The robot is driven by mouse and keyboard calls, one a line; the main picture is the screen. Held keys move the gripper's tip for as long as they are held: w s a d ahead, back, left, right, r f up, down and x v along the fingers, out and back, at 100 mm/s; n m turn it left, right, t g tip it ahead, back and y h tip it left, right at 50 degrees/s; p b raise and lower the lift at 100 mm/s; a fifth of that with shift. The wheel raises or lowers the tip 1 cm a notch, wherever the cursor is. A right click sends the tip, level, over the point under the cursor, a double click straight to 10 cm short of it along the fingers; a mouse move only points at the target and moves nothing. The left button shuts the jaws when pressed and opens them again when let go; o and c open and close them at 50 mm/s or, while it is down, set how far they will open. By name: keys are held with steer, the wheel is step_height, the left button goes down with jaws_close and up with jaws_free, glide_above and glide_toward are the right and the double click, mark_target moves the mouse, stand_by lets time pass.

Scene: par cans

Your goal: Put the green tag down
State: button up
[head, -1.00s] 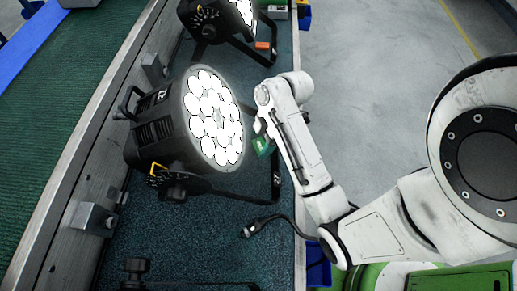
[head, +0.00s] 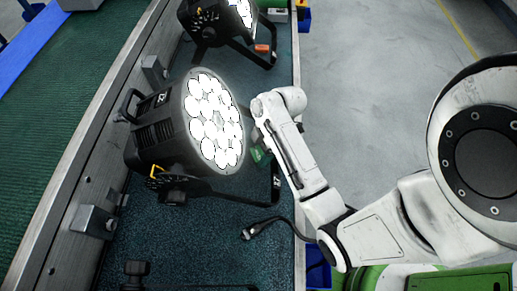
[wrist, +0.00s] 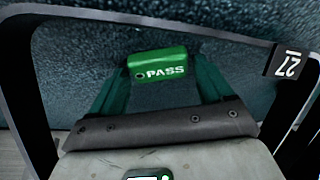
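The green tag (wrist: 160,66), printed PASS, lies between the fingertips of my gripper (wrist: 160,72) in the wrist view. The two green fingers meet its left and right ends, so my gripper appears shut on it. In the head view the tag (head: 260,155) shows small beside the front of the nearer par can (head: 165,135), over the dark teal mat (head: 200,235). My gripper is mostly hidden behind my arm there. Whether the tag touches the mat is unclear.
The can's black yoke (wrist: 150,17), labelled 27, frames my gripper at the top and sides in the wrist view. A second can (head: 215,18) stands farther back. A black cable plug (head: 250,232) lies nearer on the mat.

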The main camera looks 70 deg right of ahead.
steer(key=shift+o, duration=0.8)
steer(key=p+v, duration=0.5)
steer(key=v, duration=0.7)
steer(key=shift+a+r, duration=0.1)
